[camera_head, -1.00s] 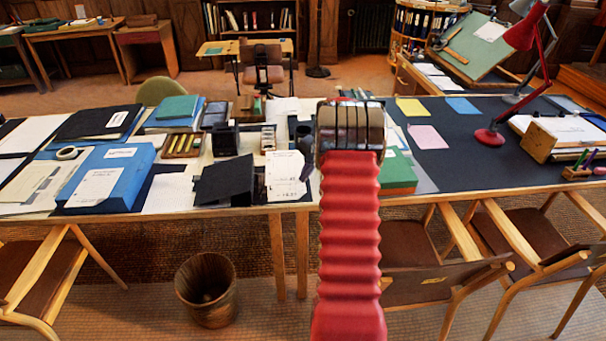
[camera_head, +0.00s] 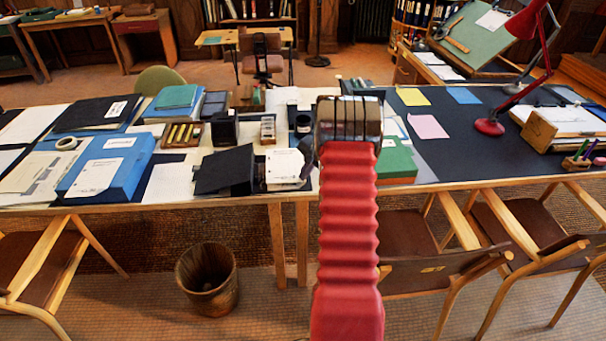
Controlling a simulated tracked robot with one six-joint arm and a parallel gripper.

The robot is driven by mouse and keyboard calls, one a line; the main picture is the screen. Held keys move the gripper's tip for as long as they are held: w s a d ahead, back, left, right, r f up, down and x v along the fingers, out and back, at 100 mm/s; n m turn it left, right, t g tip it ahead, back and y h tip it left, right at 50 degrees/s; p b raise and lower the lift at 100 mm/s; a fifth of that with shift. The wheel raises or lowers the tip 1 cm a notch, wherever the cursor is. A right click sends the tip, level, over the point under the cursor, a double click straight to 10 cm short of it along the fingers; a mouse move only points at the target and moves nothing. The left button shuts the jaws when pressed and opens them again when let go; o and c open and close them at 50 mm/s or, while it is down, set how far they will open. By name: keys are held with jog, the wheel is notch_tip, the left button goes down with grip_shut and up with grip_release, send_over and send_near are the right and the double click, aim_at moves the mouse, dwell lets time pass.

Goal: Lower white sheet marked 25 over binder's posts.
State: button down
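An open black binder (camera_head: 225,171) lies near the front edge of the long table, left of my red arm. A white sheet (camera_head: 284,166) with small dark print lies over its right part, with dark binder edge showing around it. The number on the sheet is too small to read, and I cannot make out the posts. A dark part of my gripper (camera_head: 306,160) shows at the sheet's right edge. My arm hides most of the gripper, so I cannot tell whether its fingers still hold the sheet.
A blue box file (camera_head: 106,167) and papers lie to the left. Small trays and a black holder (camera_head: 224,129) stand behind the binder. A green box (camera_head: 396,162) is right of my arm. A red lamp (camera_head: 489,127) stands farther right on dark board.

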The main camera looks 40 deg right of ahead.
jog(key=c, duration=2.5)
grip_release()
jog(key=o, duration=0.5)
jog(key=shift+a, duration=0.1)
jog(key=shift+s+r, duration=0.1)
jog(key=v, duration=1.3)
jog(key=shift+s+r, duration=0.1)
jog(key=shift+r, duration=0.1)
